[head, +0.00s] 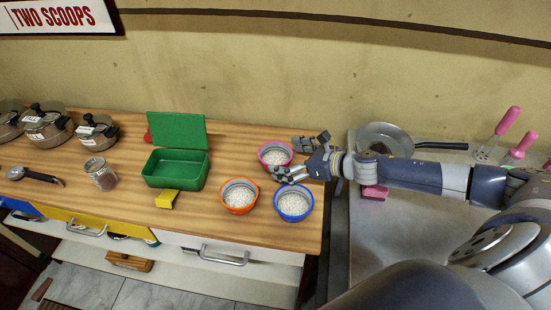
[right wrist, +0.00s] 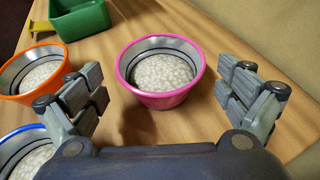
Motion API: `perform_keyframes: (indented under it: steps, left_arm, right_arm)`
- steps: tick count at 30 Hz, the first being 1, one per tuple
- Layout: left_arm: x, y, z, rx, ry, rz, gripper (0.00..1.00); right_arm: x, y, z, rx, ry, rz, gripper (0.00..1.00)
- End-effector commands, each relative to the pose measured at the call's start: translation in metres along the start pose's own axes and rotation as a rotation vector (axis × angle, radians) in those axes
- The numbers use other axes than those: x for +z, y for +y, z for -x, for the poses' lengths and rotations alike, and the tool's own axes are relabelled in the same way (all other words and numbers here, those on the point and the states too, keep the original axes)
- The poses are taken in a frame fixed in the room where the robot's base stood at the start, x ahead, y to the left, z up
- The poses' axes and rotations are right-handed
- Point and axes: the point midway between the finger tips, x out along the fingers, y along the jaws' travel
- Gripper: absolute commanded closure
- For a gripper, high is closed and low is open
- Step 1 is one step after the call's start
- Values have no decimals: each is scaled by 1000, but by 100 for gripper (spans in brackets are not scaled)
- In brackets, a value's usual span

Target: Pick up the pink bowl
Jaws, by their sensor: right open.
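The pink bowl (head: 275,153) stands upright on the wooden counter near the wall, filled with white grains. In the right wrist view the pink bowl (right wrist: 160,72) is in the upper middle, just ahead of and between the spread fingers. My right gripper (head: 299,157) is open and empty, reaching in from the right beside the bowl. It also shows open in the right wrist view (right wrist: 168,92), with a finger on each side and a gap to the bowl. My left gripper is not in view.
An orange bowl (head: 239,195) and a blue bowl (head: 293,203) with white grains stand close by, nearer the front edge. An open green box (head: 177,168) is to the left.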

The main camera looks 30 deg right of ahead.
Motion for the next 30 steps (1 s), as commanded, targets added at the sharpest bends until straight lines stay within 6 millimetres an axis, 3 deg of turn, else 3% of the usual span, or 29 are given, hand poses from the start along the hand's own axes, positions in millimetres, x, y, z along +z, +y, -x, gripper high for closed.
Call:
perform_keyframes:
  steps: [9, 18, 24, 25, 30]
  left_arm:
    - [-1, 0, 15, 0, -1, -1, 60]
    - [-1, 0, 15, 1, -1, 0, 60]
    - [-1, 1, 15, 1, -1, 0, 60]
    - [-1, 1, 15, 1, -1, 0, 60]
    - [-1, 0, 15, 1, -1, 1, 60]
  right_arm:
    - [2, -1, -37, 0, -3, -1, 5]
    - [0, 0, -40, 1, 0, 1, 5]
    - [0, 0, -40, 1, 0, 1, 51]
    - [0, 0, -40, 1, 0, 1, 54]
    - [1, 0, -40, 1, -1, 1, 55]
